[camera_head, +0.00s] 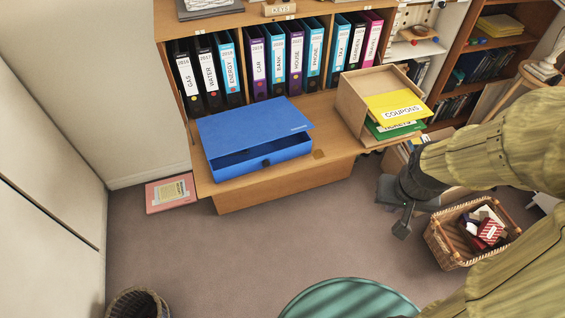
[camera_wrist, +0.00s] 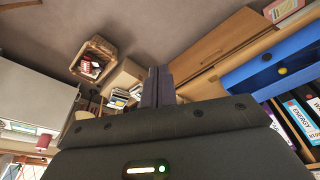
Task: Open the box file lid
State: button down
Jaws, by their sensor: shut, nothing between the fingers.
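The blue box file (camera_head: 258,160) lies on the wooden ledge of the shelf unit, left of centre in the head view. Its lid (camera_head: 252,128) is tilted up slightly at the front, with a dark gap between it and the front wall. A small dark round spot shows on that wall. The box file also shows at the right edge of the wrist view (camera_wrist: 270,69), partly cut off, with a yellow round spot on it. My gripper (camera_head: 402,230) is to the right of the box file, well apart from it and pointing down. Its fingers (camera_wrist: 159,84) are shut and empty.
Upright binders (camera_head: 260,70) stand behind the box file. A wooden tray (camera_head: 351,106) with yellow and green folders sits to its right. A wicker basket (camera_head: 446,247) stands on the floor near my arm. A pink folder (camera_head: 160,205) lies at left.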

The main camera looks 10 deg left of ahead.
dwell(0.3)
jog(key=w+a+f+n+t+y+b, duration=0.1)
jog(key=w+a+f+n+t+b, duration=0.1)
jog(key=w+a+f+t+b, duration=0.45)
jog(key=w+a+f+n+t+y+b, duration=0.1)
jog(key=w+a+f+b, duration=0.2)
jog(key=w+f+b, duration=0.45)
jog(key=w+a+f+n+t+y+b, duration=0.2)
jog(key=a+t+y+b, duration=0.1)
jog(key=a+b, duration=0.3)
jog(key=w+a+f+n+t+y+b, duration=0.2)
jog(key=a+y+b, duration=0.3)
jog(key=a, duration=0.4)
jog(key=shift+w+a+f+t+y+b, duration=0.2)
jog(key=shift+w+a+t+y+b, duration=0.2)
jog(key=shift+t+y, duration=0.25)
